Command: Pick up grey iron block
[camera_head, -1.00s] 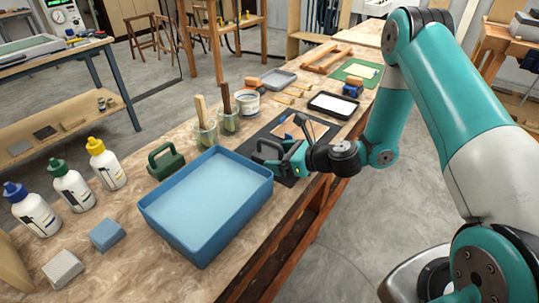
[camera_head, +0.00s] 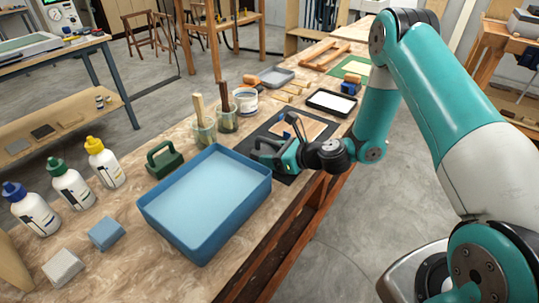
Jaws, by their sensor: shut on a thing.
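The grey iron block (camera_head: 262,147) is on the right side of the blue tray, at the near end of the dark mat. Only its dark upper part shows; the tray rim and my gripper hide the rest. My gripper (camera_head: 277,154) reaches in from the right and is shut on the grey iron block. I cannot tell whether the block touches the mat or is slightly off it. A similar green block with a handle (camera_head: 164,160) stands left of the blue tray.
The blue tray (camera_head: 205,200) is close to my gripper. The dark mat (camera_head: 284,166) carries a tan sheet (camera_head: 310,131). Brush jars (camera_head: 204,131), a black-rimmed tray (camera_head: 331,103) and white bottles (camera_head: 70,186) stand on the bench. Its near edge drops to the floor.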

